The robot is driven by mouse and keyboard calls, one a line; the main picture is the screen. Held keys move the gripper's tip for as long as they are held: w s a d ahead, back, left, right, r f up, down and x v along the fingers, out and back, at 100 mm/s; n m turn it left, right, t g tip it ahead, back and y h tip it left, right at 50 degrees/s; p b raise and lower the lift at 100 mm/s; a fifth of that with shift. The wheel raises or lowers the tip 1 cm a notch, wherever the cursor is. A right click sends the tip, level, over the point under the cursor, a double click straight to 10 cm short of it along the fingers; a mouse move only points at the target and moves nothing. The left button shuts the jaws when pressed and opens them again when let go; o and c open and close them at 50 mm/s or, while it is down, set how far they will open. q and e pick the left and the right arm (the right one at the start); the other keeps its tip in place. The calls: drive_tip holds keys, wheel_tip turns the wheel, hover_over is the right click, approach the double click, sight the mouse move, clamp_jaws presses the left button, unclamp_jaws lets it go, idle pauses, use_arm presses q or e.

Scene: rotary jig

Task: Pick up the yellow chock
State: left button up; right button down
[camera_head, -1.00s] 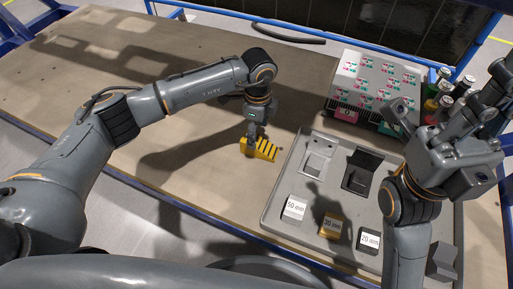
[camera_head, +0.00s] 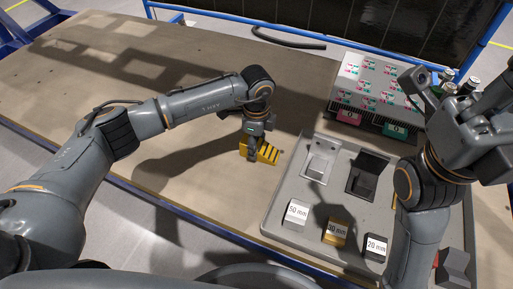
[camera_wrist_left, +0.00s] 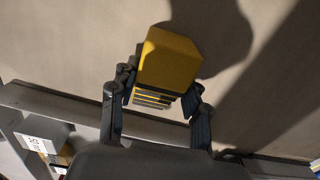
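The yellow chock (camera_head: 262,152), a block with black stripes, rests on the wooden table just left of the grey tray. My left gripper (camera_head: 252,150) points down over its left part. In the left wrist view, the chock (camera_wrist_left: 168,62) lies between the two fingers of my left gripper (camera_wrist_left: 161,90). The left finger is close against the chock or touching it; a small gap seems to show at the right finger, so the gripper looks open around it. My right gripper (camera_head: 455,95) is raised at the right, fingers spread, nothing seen between them.
The grey tray (camera_head: 280,218) holds blocks marked 50 mm (camera_head: 297,212), 30 mm (camera_head: 336,232) and 20 mm (camera_head: 375,246), plus fixtures. A patterned white box (camera_head: 375,80) and bottles (camera_head: 447,88) stand behind it. The table (camera_head: 140,75) left of the chock is clear.

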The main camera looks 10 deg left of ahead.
use_arm(q)
drive_tip(key=shift+c, duration=1.4)
drive_tip(key=shift+r, duration=0.1)
